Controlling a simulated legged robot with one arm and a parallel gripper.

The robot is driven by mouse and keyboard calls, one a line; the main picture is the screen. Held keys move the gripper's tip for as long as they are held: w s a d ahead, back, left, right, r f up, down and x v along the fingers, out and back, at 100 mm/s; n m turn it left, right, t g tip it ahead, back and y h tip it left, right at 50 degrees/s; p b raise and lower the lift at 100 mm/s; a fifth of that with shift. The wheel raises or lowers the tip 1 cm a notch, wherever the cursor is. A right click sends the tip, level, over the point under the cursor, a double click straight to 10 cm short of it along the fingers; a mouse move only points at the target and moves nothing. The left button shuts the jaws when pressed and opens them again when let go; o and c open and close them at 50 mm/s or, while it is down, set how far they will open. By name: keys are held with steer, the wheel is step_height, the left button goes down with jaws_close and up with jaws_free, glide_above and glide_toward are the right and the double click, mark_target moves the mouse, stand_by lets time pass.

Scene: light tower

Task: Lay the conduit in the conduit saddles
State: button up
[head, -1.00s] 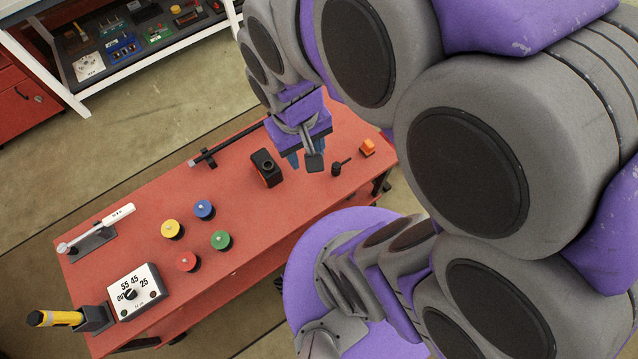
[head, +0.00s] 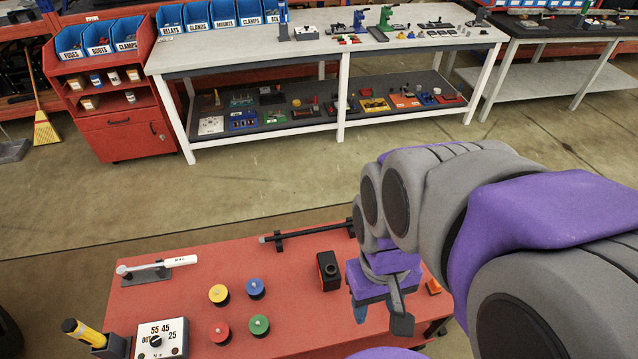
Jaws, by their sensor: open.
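The conduit (head: 318,231) is a thin dark rod with a grey left end. It lies along the back edge of the red table (head: 190,297). A small black conduit saddle (head: 278,242) is under its left part, and the rod appears to rest in it. My arm hides the conduit's right end and any saddle there. My gripper (head: 362,312) is open, pointing down over the right part of the table, in front of and apart from the conduit. I see nothing held.
A black-and-orange block (head: 328,271) stands just left of my gripper, and an orange piece (head: 433,287) to its right. Yellow (head: 218,294), blue (head: 255,288), red (head: 220,332) and green (head: 259,325) knobs, a dial box (head: 161,340) and a white-handled tool (head: 165,265) occupy the left.

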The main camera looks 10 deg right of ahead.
steer(key=w+d+n+p, duration=0.1)
steer(key=w+d+n, duration=0.1)
steer(key=w, duration=0.7)
steer(key=w+d+n+p, duration=0.1)
steer(key=w+d, duration=0.2)
steer(key=w, duration=0.5)
steer(key=w+d+f+n+p, duration=0.1)
steer(key=w+d+f+n, duration=0.2)
steer(key=w+f, duration=0.45)
steer(key=w+d+f+n+p, duration=0.2)
steer(key=w+d+f+n, duration=0.15)
steer(key=w, duration=0.75)
steer(key=n+t+y+p, duration=0.2)
steer(key=n+y, duration=0.3)
steer(key=n, duration=0.3)
glide_toward(316, 229)
steer(key=shift+h, duration=0.3)
steer(key=b+x, duration=0.1)
steer(key=x, duration=0.3)
steer(key=shift+a+b, duration=0.3)
steer(key=shift+b, duration=0.1)
steer(key=b+x, duration=0.1)
steer(key=x, duration=0.4)
